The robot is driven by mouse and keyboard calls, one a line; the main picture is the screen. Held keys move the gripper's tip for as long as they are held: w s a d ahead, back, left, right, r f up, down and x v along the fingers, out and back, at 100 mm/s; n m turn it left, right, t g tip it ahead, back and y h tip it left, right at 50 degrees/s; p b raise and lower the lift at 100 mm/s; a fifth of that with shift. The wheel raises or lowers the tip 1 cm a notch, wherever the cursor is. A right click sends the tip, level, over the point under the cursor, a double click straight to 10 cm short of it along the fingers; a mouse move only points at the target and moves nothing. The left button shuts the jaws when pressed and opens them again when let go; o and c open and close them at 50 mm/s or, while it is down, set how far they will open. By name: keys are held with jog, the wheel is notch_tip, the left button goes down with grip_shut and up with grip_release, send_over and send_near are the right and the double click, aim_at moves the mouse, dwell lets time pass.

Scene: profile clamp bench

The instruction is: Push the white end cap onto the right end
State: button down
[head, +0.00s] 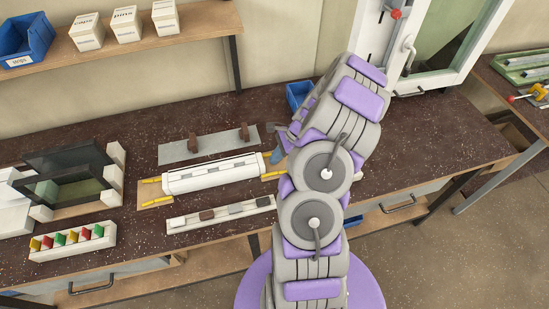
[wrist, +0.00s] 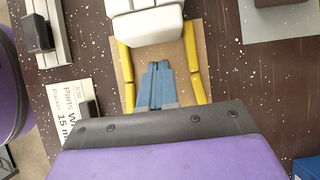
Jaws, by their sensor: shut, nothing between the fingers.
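The long white profile (head: 212,175) lies on the bench on a light brown base, and its right end is near my gripper. In the wrist view a smooth white block, which looks like the white end cap (wrist: 153,28), sits at that end against the profile (wrist: 140,5). A seam shows between them; I cannot tell whether it is fully seated. My gripper (wrist: 156,64) has its blue fingers together, empty, over the base and pointing at the white block. A small strip of base shows between tips and block. In the head view my arm partly hides this end.
Yellow strips (wrist: 126,75) flank the fingers on both sides. A tray of small caps (head: 220,213) lies in front of the profile, and a grey plate with brown blocks (head: 208,145) lies behind. A blue bin (head: 299,95) stands behind my arm. A labelled card (wrist: 72,110) lies nearby.

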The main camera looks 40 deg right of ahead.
notch_tip(320, 180, up, 8)
jog(key=p, duration=0.6)
dwell(0.4)
dwell(0.5)
jog(key=s+a+r+n+g+b, duration=0.1)
jog(key=a+r+n+g, duration=0.1)
jog(key=a+r+n, duration=0.7)
jog(key=s+a+r+n+g+b, duration=0.1)
jog(key=a+r+n, duration=0.45)
jog(key=a, duration=0.75)
jog(key=s+a+r+n+h, duration=0.1)
jog(key=s+a+r+n, duration=0.1)
jog(key=s, duration=0.5)
jog(key=s+a+r+n+g+h+b, duration=0.1)
jog(key=s+a+r+n+h, duration=0.1)
jog(key=s+n, duration=0.2)
jog(key=s+a+r+n+h+b, duration=0.1)
jog(key=s+a+r+n+h, duration=0.1)
jog(key=s, duration=0.8)
jog(key=shift+s+a+n+g, duration=0.15)
jog(key=shift+a+n+g, duration=0.25)
jog(key=shift+a+n, duration=0.2)
